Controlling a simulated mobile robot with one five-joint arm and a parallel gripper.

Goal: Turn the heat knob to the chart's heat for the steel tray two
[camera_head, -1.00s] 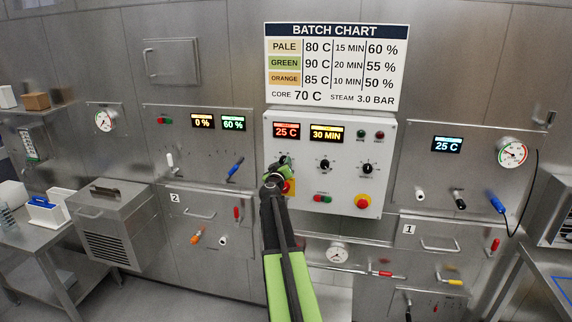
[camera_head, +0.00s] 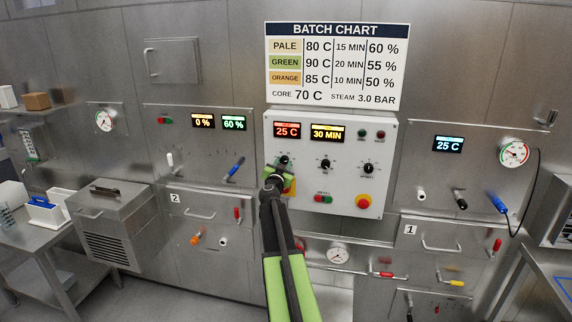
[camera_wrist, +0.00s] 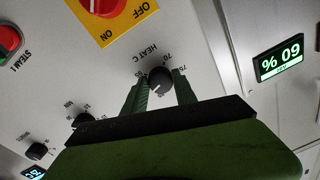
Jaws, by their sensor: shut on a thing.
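The heat knob (camera_wrist: 160,80), a dark round dial under "HEAT C", sits between the two green fingers of my gripper (camera_wrist: 161,88) in the wrist view. The gripper is shut on it; scale numbers such as 70 and 75 show beside it, and its pointer is hard to read. In the head view the knob (camera_head: 284,159) is partly covered by my gripper (camera_head: 279,167). The red display (camera_head: 287,130) above reads 25 C. The batch chart (camera_head: 336,65) lists pale 80 C, green 90 C, orange 85 C. The steel tray two is not clearly visible.
A time knob (camera_head: 325,164) and another knob (camera_head: 367,168) are to the right on the white panel (camera_head: 345,195). A red emergency-style button (camera_head: 363,201) is below right. A yellow ON/OFF plate (camera_wrist: 112,16) lies close to my fingers. A lower-left door carries a label 2 (camera_head: 175,197).

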